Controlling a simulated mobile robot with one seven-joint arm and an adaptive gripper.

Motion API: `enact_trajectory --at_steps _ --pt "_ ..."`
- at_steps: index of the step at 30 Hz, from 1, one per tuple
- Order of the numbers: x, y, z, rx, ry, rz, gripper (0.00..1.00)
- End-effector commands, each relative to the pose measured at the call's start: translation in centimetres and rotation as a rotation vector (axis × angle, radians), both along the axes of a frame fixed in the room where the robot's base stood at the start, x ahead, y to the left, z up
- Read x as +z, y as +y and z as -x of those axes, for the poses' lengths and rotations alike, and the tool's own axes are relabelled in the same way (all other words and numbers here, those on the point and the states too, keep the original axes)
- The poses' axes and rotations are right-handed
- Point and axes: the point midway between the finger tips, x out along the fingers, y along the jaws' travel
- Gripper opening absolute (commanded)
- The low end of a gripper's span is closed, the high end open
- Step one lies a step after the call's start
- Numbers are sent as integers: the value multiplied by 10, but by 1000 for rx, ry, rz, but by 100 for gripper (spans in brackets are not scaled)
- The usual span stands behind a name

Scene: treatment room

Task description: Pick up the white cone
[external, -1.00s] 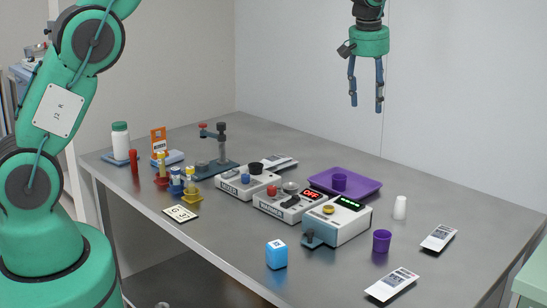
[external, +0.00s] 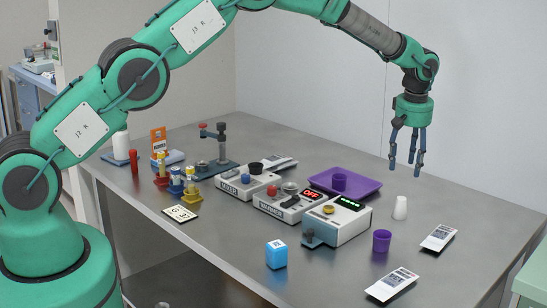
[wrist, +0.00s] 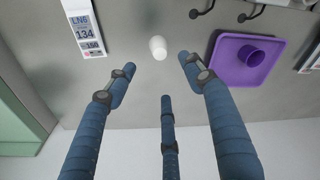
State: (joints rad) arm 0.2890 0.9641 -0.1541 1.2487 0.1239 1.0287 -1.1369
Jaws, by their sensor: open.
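The white cone (external: 399,208) stands upright on the grey table, right of the purple tray (external: 366,189). It also shows in the wrist view as a small white shape (wrist: 158,47), beyond and between the fingers. My gripper (external: 406,167) has three blue fingers pointing down. It is open and empty, above the table and a little above the cone in the external view. In the wrist view my gripper (wrist: 160,90) has its fingers spread apart, with nothing between their tips. No finger touches the cone.
A purple cup (external: 382,241) stands in front of the cone, and a labelled packet (external: 439,238) lies to its right. Another purple cup (external: 339,181) is in the tray. A boxy device with a green display (external: 337,222) stands left. The table right around the cone is clear.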

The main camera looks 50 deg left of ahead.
Motion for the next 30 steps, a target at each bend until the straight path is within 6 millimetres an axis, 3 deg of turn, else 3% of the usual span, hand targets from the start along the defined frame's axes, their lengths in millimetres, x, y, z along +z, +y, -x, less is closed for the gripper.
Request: enact_trajectory --at_steps 13,30 --pt "-10 1 0 -1 2 -1 53" --pt "-81 8 -6 -1 1 -1 53"
